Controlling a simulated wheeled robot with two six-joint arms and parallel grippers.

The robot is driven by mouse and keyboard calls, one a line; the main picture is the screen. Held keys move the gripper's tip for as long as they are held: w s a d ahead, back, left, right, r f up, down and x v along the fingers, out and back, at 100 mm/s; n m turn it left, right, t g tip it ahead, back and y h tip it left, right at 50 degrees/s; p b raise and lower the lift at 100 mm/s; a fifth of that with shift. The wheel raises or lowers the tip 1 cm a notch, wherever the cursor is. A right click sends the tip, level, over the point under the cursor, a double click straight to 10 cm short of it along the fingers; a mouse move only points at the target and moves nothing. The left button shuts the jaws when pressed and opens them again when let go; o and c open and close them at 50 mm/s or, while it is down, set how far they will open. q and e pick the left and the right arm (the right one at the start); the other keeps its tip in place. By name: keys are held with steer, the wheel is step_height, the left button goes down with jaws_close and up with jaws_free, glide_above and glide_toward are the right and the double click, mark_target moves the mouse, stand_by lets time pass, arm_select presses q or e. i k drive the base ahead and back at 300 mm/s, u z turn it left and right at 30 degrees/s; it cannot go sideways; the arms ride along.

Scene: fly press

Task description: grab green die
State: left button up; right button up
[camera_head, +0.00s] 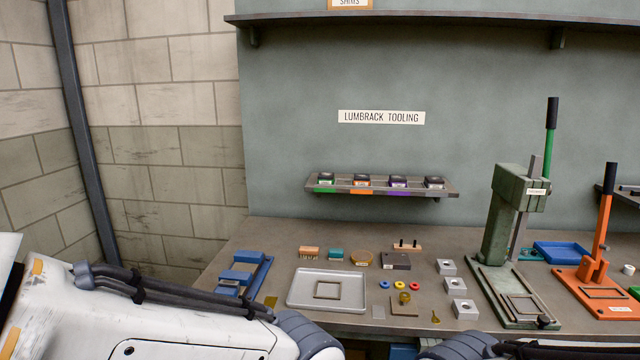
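The green die (325,180) is a small dark block with a green band on its front. It sits at the left end of a small wall shelf (448,188) below the "LUMBRACK TOOLING" sign. To its right stand similar dark blocks: one with an orange band (361,182), one with a purple band (398,183) and one with no clear coloured band (434,183). My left arm crosses the lower left of the view and part of my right arm shows at the bottom edge. Neither gripper is in view.
A green press (505,220) and an orange press (593,265) stand at the right. The wall before the shelf is open.

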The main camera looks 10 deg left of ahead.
mark_target(323, 177)
steer(key=u, duration=0.45)
steer(key=i, duration=0.55)
steer(key=u, duration=0.35)
